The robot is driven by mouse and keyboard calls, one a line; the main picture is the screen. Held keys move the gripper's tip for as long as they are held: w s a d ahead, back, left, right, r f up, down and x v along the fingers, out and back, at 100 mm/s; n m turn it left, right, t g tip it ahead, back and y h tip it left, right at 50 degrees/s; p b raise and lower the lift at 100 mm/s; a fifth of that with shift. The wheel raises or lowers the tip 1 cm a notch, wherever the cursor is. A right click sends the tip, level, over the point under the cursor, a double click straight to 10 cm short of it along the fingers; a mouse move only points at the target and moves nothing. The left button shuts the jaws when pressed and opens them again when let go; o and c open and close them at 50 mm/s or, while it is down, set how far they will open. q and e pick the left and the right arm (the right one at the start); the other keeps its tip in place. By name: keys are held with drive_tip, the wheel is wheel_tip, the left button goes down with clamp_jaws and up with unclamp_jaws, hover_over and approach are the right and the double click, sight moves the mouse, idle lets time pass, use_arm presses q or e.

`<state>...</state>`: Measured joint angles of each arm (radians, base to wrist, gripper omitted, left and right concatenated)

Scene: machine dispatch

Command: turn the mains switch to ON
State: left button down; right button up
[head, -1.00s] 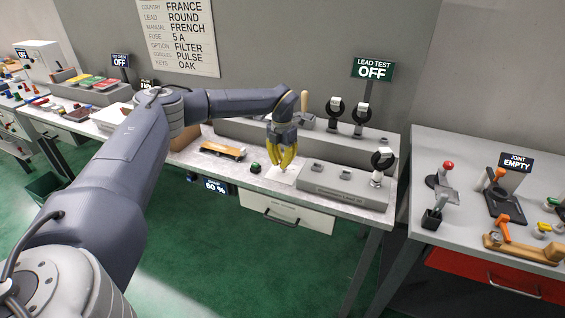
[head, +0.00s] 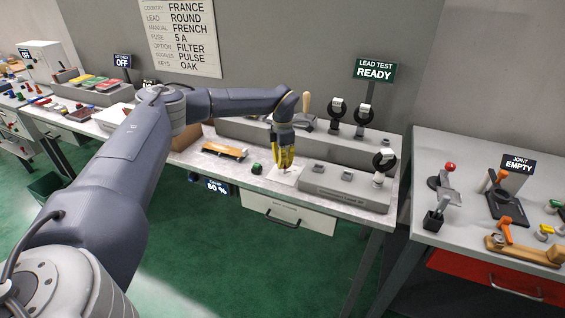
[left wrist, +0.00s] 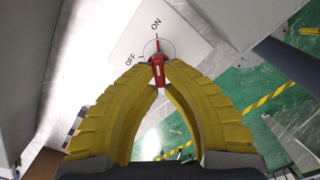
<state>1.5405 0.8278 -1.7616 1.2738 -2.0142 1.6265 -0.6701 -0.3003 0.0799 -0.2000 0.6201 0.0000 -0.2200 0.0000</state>
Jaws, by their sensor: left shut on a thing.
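The mains switch (left wrist: 158,68) is a red lever on a white plate (left wrist: 125,52) marked OFF and ON. In the left wrist view the lever lies between the yellow fingertips of my left gripper (left wrist: 158,64), which are shut on it. The lever's far tip points up, close to the ON mark. In the head view my left gripper (head: 284,166) points down at the white plate (head: 283,177) on the bench, and its fingers hide most of the switch. The LEAD TEST sign (head: 374,70) reads READY. My right gripper is not in view.
A grey block with sockets (head: 345,190) stands right of the plate. A dark green knob (head: 257,168) and an orange-topped strip (head: 225,150) lie to the left. Black round holders (head: 337,107) stand behind. A second bench (head: 460,160) is at the right.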

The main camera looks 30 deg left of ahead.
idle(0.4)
use_arm(q)
drive_tip(key=c, duration=1.5)
unclamp_jaws()
drive_tip(key=shift+r, duration=0.1)
wheel_tip(320, 180, up, 12)
drive_tip(key=shift+f, duration=0.1)
